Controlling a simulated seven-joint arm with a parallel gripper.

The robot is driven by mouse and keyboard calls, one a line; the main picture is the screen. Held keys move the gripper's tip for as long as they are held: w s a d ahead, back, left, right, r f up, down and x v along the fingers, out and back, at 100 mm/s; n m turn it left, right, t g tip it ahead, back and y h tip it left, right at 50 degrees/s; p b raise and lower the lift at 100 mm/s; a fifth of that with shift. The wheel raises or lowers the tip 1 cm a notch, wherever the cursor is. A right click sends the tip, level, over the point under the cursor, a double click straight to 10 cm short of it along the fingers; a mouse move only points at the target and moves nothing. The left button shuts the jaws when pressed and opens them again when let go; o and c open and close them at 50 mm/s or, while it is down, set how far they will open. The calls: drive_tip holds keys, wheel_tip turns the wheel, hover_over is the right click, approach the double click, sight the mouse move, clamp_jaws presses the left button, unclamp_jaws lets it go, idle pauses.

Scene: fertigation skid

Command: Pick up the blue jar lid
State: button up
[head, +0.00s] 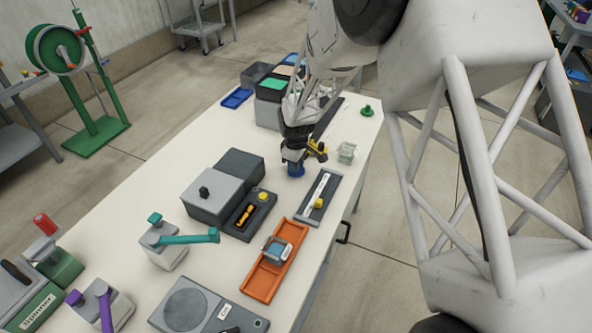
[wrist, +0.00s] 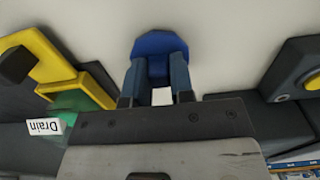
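The blue jar lid (head: 295,171) is at the white table, directly below my gripper (head: 293,161) in the head view. In the wrist view the blue lid (wrist: 160,44) shows as a rounded blue shape at the fingertips of my gripper (wrist: 157,68). The two fingers are apart, with a pale patch between them, and they overlap the lid's left and right sides. I cannot tell whether they press on it or only stand around it. The lid's near side is partly hidden by the fingers.
A dark tray with a yellow knob (head: 319,203) lies right of the lid, and a grey box (head: 214,191) stands to its left. A small clear container (head: 346,152) and a green piece (head: 367,111) are nearby. An orange tray (head: 262,281) lies closer to the front.

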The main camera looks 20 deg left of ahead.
clamp_jaws()
drive_tip(key=shift+r, duration=5)
drive_tip(key=shift+r, duration=1.5)
drive_tip(key=shift+w, duration=0.15)
drive_tip(key=w+a, duration=0.4)
drive_tip(key=w, duration=0.7)
drive_tip(key=shift+w, duration=0.35)
